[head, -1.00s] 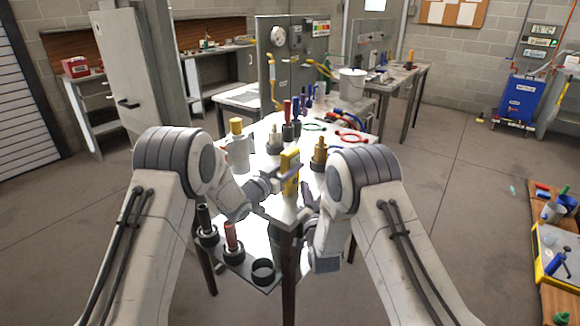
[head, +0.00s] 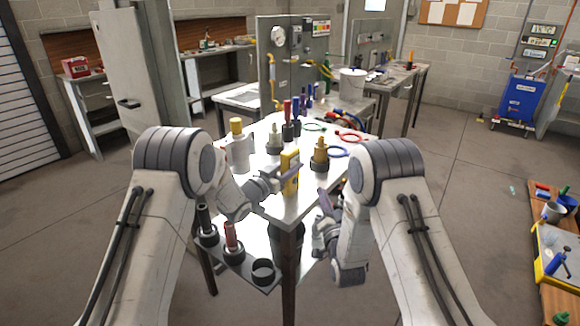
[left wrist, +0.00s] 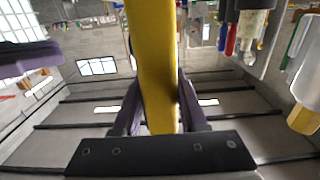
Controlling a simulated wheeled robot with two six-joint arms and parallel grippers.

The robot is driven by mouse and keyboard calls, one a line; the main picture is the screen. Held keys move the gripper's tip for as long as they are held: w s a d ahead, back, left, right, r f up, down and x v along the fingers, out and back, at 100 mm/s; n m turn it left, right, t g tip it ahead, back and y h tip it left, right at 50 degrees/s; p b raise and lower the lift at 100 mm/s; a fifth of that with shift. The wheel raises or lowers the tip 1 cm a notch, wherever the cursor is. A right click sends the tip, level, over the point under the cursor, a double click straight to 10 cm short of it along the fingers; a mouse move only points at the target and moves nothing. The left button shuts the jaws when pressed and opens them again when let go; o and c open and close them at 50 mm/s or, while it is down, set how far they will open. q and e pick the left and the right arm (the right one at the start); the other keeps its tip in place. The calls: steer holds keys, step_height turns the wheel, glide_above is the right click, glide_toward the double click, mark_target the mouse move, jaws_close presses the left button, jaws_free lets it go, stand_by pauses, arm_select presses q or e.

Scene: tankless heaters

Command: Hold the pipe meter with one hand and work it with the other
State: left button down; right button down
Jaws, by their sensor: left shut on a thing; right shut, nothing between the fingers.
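The yellow pipe meter (head: 290,162) stands upright near the front corner of the metal table. My left gripper (head: 287,175) is shut on it from the left. In the left wrist view the yellow pipe meter (left wrist: 155,60) runs between the purple fingers of my left gripper (left wrist: 160,110). Its face cannot be read. My right gripper (head: 325,203) is shut and empty, to the right of the meter and lower, apart from it.
On the metal table (head: 290,211) stand a brass fitting (head: 320,157), a grey cylinder with a yellow cap (head: 237,150) and several tools behind. A lower shelf holds black cups (head: 263,270). A low bench (head: 555,300) is at the far right. Floor right of the table is clear.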

arm_select(q)
steer(key=shift+c, duration=1.8)
jaws_free()
